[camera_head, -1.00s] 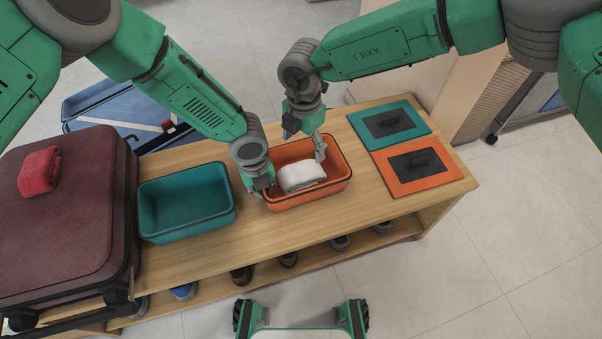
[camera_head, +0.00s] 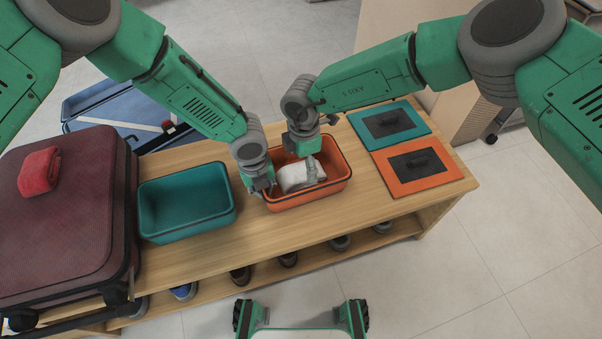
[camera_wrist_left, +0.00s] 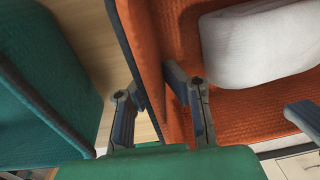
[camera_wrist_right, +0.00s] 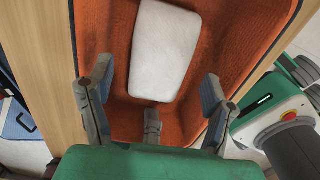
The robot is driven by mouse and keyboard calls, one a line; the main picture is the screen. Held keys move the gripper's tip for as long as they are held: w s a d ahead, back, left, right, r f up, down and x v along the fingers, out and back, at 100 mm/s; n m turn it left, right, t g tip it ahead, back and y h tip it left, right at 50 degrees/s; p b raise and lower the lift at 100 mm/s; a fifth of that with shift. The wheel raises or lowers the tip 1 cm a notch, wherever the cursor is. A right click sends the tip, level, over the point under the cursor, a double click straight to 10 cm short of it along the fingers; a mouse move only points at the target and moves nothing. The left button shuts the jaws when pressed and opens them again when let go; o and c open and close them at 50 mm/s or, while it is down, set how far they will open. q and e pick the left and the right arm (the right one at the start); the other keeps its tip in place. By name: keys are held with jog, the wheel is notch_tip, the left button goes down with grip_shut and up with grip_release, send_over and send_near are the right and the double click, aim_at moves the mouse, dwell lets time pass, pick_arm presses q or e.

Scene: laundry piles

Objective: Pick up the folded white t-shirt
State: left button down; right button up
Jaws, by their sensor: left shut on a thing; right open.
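The folded white t-shirt (camera_head: 292,179) lies in the orange bin (camera_head: 337,184) on the table. It also shows in the left wrist view (camera_wrist_left: 262,45) and the right wrist view (camera_wrist_right: 162,48). My left gripper (camera_head: 262,188) is shut on the left wall of the orange bin, with a finger on each side in the left wrist view. My right gripper (camera_head: 312,168) is open above the bin at the t-shirt. In the right wrist view its fingers are spread wide, with the t-shirt ahead and between them. Whether they touch it is unclear.
A teal bin (camera_head: 187,234) stands left of the orange bin. A dark red suitcase (camera_head: 70,215) with a red folded cloth (camera_head: 39,171) is at far left. Teal (camera_head: 414,113) and orange (camera_head: 451,178) panels lie at right. Shoes (camera_head: 184,291) sit on the lower shelf.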

aim_at(303, 168)
notch_tip(303, 168, down, 4)
jog(key=shift+f, duration=0.1)
jog(key=c, duration=1.1)
jog(key=shift+o, duration=0.2)
notch_tip(303, 168, up, 10)
jog(key=shift+r, duration=0.1)
pick_arm(q)
jog(key=c, duration=1.6)
grip_release()
jog(key=shift+r, duration=0.1)
notch_tip(303, 168, up, 12)
jog(key=shift+a, duration=0.3)
